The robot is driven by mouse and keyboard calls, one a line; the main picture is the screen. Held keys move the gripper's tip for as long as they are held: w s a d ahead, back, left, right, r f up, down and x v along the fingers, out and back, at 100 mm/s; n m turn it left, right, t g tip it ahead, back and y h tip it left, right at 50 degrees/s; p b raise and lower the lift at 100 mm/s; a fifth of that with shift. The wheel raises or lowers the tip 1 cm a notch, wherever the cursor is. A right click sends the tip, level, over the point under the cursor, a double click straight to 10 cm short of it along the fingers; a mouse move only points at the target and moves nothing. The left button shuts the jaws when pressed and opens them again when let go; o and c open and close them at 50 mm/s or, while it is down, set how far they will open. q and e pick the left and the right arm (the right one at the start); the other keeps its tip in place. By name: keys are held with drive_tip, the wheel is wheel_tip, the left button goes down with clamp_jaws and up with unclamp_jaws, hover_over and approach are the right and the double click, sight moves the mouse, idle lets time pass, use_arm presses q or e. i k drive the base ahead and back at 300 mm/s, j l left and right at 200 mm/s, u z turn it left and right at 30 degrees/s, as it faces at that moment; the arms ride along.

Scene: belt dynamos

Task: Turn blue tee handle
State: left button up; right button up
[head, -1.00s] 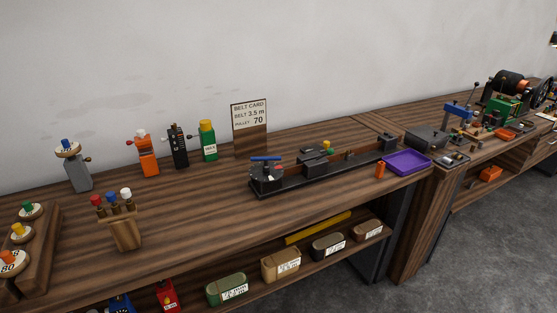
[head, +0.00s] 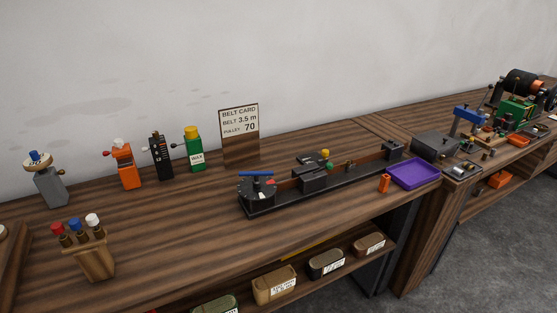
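The blue tee handle (head: 257,174) is a short blue bar on top of a dark round base, at the left end of a long black rail fixture (head: 320,185) on the wooden bench. A red pointer (head: 270,181) sits on the same base just below the bar. Another blue-topped tool (head: 467,113) stands on the far bench at the right; its exact form is too small to tell. Neither of my grippers is in view, and nothing touches the handle.
A belt card (head: 240,127) stands behind the fixture. A purple tray (head: 413,174) and an orange cylinder (head: 384,183) lie at its right end. A wooden holder (head: 87,258) with coloured-top tools is at front left.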

sight(256, 174)
drive_tip(key=i+l+z, duration=0.1)
drive_tip(key=i, duration=0.8)
